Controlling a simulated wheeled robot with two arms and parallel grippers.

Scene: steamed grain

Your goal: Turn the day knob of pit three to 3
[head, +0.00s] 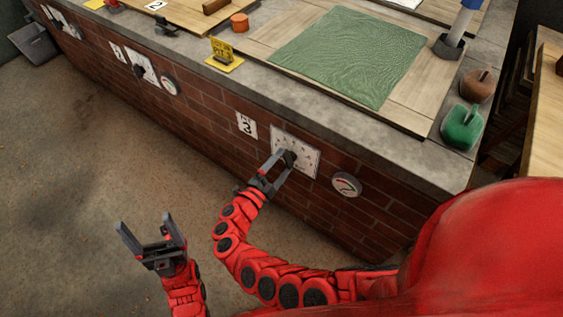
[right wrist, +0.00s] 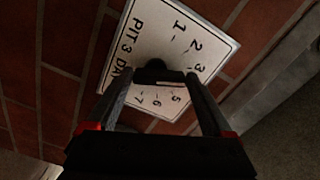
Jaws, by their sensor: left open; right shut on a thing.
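The day knob of pit three (head: 290,157) is dark and sits on a white dial plate (head: 306,141) on the brick wall. In the right wrist view the plate (right wrist: 150,32) reads "PIT 3 DAY", with numbers around the black knob (right wrist: 155,70). The 1, 2, 3, 5, 6 and 7 show; the 4 looks hidden behind a finger. I cannot tell which number the knob points to. My right gripper (head: 283,163) is shut on the knob, its fingers (right wrist: 156,82) on either side. My left gripper (head: 146,224) is open and empty above the floor.
A "3" sign (head: 246,125) and a round gauge (head: 346,184) flank the plate. Another dial (head: 141,66) is farther left. The floor at left is clear.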

